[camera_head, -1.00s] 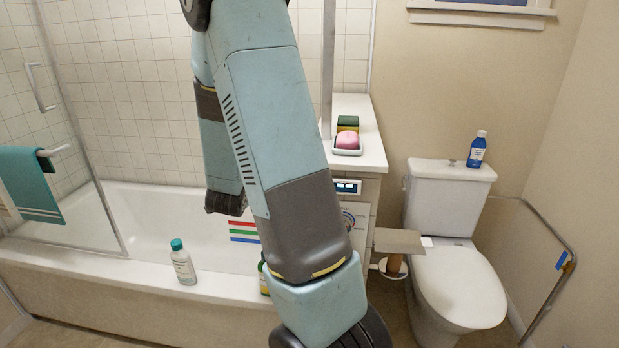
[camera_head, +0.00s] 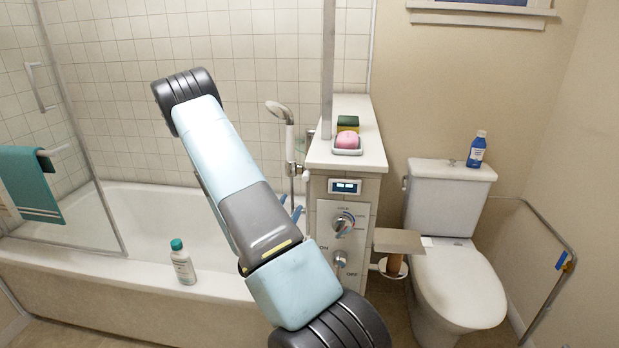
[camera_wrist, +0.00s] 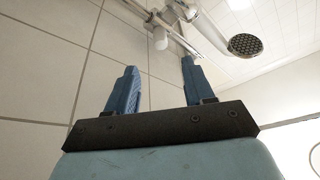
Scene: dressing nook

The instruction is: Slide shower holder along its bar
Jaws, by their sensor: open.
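The hand shower (camera_head: 280,112) hangs in its holder (camera_head: 293,168) on a slim bar against the tiled wall, left of the white ledge. In the wrist view the perforated shower head (camera_wrist: 245,45) is at the upper right, and the holder with its pale round knob (camera_wrist: 160,40) is at the top, beyond my fingertips. The chrome bar (camera_wrist: 137,9) runs diagonally there, partly cut off. My gripper (camera_wrist: 160,72) is open and empty, its blue fingers pointing towards the bar and apart from the knob. In the head view my gripper (camera_head: 290,207) shows just below the holder, partly hidden by my arm.
The bathtub (camera_head: 120,210) has a bottle (camera_head: 182,262) on its front rim. The ledge (camera_head: 360,110) carries a soap dish with pink soap (camera_head: 347,140), above a control panel (camera_head: 341,235). A toilet (camera_head: 452,285) stands at the right. A glass screen is at the left.

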